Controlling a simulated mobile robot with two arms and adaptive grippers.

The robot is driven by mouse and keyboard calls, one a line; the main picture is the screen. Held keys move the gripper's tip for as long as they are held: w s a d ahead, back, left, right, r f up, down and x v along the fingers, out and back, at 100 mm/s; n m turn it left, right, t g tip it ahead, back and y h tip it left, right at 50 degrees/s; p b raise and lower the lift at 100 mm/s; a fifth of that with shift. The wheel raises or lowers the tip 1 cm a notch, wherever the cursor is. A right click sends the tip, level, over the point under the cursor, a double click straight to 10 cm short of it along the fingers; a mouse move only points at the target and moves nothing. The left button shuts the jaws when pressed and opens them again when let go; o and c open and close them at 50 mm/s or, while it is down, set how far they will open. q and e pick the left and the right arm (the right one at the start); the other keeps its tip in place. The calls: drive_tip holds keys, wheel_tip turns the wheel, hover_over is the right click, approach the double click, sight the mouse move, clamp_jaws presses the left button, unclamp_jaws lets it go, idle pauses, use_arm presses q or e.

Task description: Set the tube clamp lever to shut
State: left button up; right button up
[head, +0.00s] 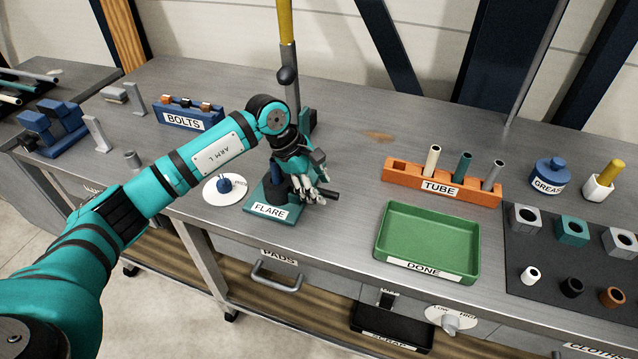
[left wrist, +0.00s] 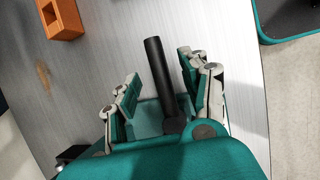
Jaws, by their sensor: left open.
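The flare fixture (head: 268,209) is a teal base with a FLARE label, near the front edge of the bench. A black lever (head: 331,194) sticks out to the right from it. In the left wrist view the black lever (left wrist: 157,70) points away from the palm between my two sets of fingers, with gaps at both sides. My left gripper (head: 312,188) is open over the fixture's right side and hides much of the clamp. My right gripper is in neither view.
A white disc with a blue knob (head: 225,185) lies left of the fixture. A tall yellow-handled post (head: 287,60) rises behind. An orange TUBE rack (head: 402,178) and a green DONE tray (head: 385,247) stand to the right, with bare bench between.

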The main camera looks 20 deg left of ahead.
use_arm(q)
drive_tip(key=shift+d+f, duration=0.2)
drive_tip(key=shift+f, duration=0.25)
drive_tip(key=shift+c, duration=0.2)
clamp_jaws()
